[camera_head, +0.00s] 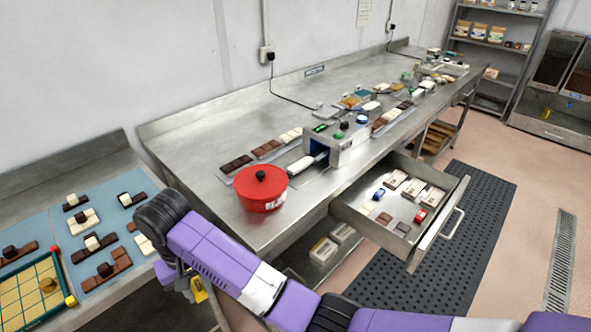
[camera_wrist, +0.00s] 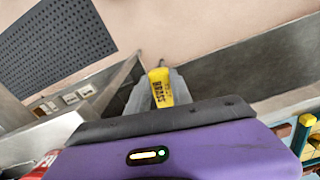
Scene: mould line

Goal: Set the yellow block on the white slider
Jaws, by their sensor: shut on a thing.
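A yellow block (camera_head: 198,290) with dark lettering is held in my gripper (camera_head: 188,280), low in front of the benches in the head view. In the wrist view the block (camera_wrist: 161,87) sits between the grey fingers, which are shut on it, above the floor. A small white piece (camera_head: 300,165) lies at the mouth of a grey machine (camera_head: 334,147) on the long steel bench; it may be the white slider, but I cannot tell for sure. My gripper is well to the left of it and nearer the camera.
A red lidded pot (camera_head: 262,190) stands on the long bench's near corner, beside the machine. An open drawer (camera_head: 437,240) juts out below. At left, a blue mat (camera_head: 100,262) holds several chocolate bars and a framed yellow tray (camera_head: 70,300).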

